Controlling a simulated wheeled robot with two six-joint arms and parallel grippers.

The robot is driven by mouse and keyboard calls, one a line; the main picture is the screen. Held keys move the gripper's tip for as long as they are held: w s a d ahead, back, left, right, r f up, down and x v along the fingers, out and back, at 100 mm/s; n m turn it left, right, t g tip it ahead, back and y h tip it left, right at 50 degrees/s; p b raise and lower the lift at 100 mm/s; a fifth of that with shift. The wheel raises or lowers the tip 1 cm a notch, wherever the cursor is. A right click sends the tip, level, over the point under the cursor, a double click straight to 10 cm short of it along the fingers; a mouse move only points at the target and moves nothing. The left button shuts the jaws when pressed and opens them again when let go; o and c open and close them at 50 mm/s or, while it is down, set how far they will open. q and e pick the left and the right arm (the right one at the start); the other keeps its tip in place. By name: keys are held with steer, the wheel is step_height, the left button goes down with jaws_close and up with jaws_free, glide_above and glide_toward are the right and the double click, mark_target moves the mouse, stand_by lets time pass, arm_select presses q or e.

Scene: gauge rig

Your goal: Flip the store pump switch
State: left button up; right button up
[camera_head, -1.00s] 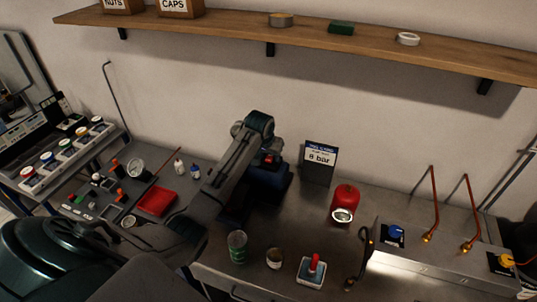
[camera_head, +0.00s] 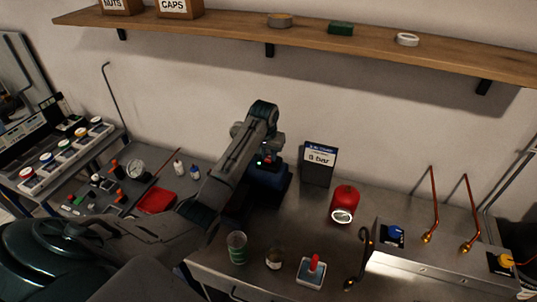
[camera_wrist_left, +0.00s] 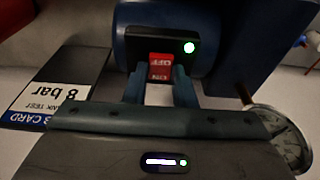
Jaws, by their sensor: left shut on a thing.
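The store pump switch is a red rocker (camera_wrist_left: 160,66) marked OFF and ON in a dark housing (camera_wrist_left: 135,48). The housing sits on the blue pump body (camera_wrist_left: 205,20), which also shows in the head view (camera_head: 268,180). My left gripper (camera_wrist_left: 160,76) has its two fingers shut on the rocker, one on each side. In the head view the left gripper (camera_head: 267,160) is at the top of the blue body, and the rocker is mostly hidden. My right gripper is not in view.
A green-labelled can (camera_head: 237,247), a small tin (camera_head: 274,258) and a red-handled switch box (camera_head: 312,270) are along the front. A shelf (camera_head: 370,38) runs above.

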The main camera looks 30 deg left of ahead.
mark_target(267, 162)
arm_select(q)
steer(key=o, duration=1)
steer(key=r, duration=0.3)
steer(key=s+r+b, duration=0.1)
steer(key=r, duration=0.3)
steer(key=s+r+b, duration=0.1)
steer(key=r, duration=0.2)
steer(key=shift+d+r, duration=0.2)
steer(key=shift+r, duration=0.15)
steer(key=shift+f, duration=0.15)
